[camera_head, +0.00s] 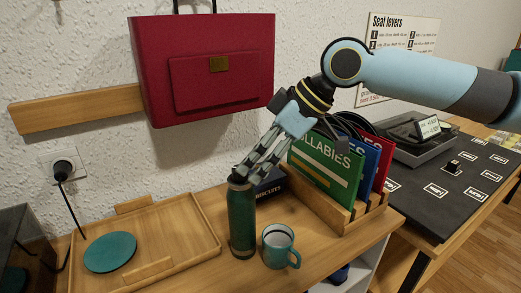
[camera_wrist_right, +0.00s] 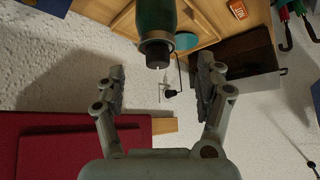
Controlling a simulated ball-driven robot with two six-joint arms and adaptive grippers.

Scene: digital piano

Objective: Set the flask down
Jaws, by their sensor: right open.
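The dark green flask (camera_head: 242,220) with a black cap stands upright on the wooden top, between the tray and a teal mug. My right gripper (camera_head: 246,173) comes down from the upper right, with its fingers at the flask's cap. In the right wrist view the gripper (camera_wrist_right: 162,82) has its fingers spread wide with nothing held between them. The flask (camera_wrist_right: 155,18) shows there at the top edge, just beyond the fingertips. Whether a finger touches the cap cannot be told. My left gripper is not in view.
The teal mug (camera_head: 278,246) stands close to the flask's right. A wooden tray (camera_head: 193,215) at the left holds a round teal mat (camera_head: 110,252). A file rack (camera_head: 350,216) with books stands at the right. A red bag (camera_head: 150,65) hangs on the wall.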

